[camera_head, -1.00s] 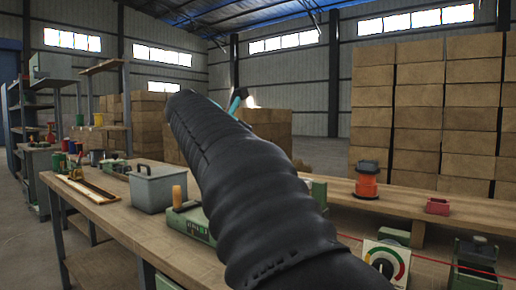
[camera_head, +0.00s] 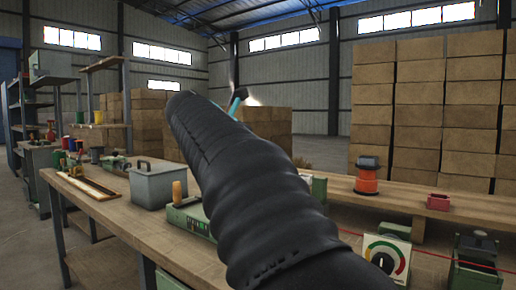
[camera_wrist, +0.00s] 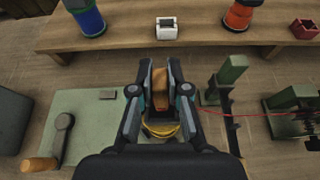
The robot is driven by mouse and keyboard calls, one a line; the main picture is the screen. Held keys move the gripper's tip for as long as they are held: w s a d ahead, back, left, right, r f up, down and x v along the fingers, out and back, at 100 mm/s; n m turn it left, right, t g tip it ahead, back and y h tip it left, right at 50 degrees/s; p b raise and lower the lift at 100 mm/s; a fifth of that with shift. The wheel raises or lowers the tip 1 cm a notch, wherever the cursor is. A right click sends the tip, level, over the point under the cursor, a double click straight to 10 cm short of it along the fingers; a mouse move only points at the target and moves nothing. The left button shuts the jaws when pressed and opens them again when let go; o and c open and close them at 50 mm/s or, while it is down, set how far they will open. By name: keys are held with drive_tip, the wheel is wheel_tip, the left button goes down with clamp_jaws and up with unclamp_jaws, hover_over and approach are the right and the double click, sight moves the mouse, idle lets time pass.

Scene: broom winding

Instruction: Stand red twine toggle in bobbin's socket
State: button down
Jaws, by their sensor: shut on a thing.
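In the wrist view my gripper (camera_wrist: 160,92) is shut on a tan-orange piece (camera_wrist: 160,82), seemingly the toggle, held upright between the fingers. Red twine (camera_wrist: 245,115) runs right from beside the right finger. A yellow rounded thing (camera_wrist: 160,130) shows just below the fingertips; whether it is the bobbin, and whether it touches the held piece, I cannot tell. No socket is clearly visible. Red twine (camera_head: 430,255) also crosses the lower right there.
A raised shelf bears a blue-green spool (camera_wrist: 86,18), a white block (camera_wrist: 167,28), an orange spool (camera_wrist: 239,14) and a red box (camera_wrist: 303,28). A green post (camera_wrist: 230,72) stands close right of my gripper. A crank (camera_wrist: 62,135) with wooden handle is left.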

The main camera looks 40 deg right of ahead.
drive_tip(key=shift+f, duration=0.2)
drive_tip(key=shift+f+b, duration=0.3)
drive_tip(key=shift+b, duration=0.05)
drive_tip(key=shift+f+b, duration=0.9)
drive_tip(key=shift+f, duration=0.3)
drive_tip(key=c, duration=1.1)
unclamp_jaws()
drive_tip(key=shift+r, duration=0.1)
drive_tip(key=v, duration=1.2)
